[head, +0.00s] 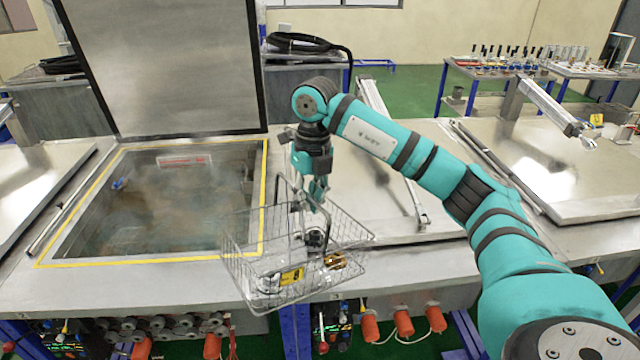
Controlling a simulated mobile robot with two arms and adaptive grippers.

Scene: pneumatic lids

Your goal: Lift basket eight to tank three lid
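A wire basket (262,285) with a yellow label (292,277) hangs from my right gripper (318,198). The number on the label is too small to read. Small dark and brass-coloured parts lie in the basket. My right gripper appears shut on the basket's handle; the fingertips are partly hidden by the wires. The basket is in front of the bench surface, near its front edge, and overlaps the right side of the open tank in the picture. A closed metal lid (385,205) lies right of the open tank. My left gripper is not in view.
The open tank (160,205) has a yellow border and murky liquid; its lid (165,65) stands raised behind it. Another closed lid (560,175) lies at the right. Red-orange fittings (403,323) line the bench's front. A black hose (300,42) lies behind.

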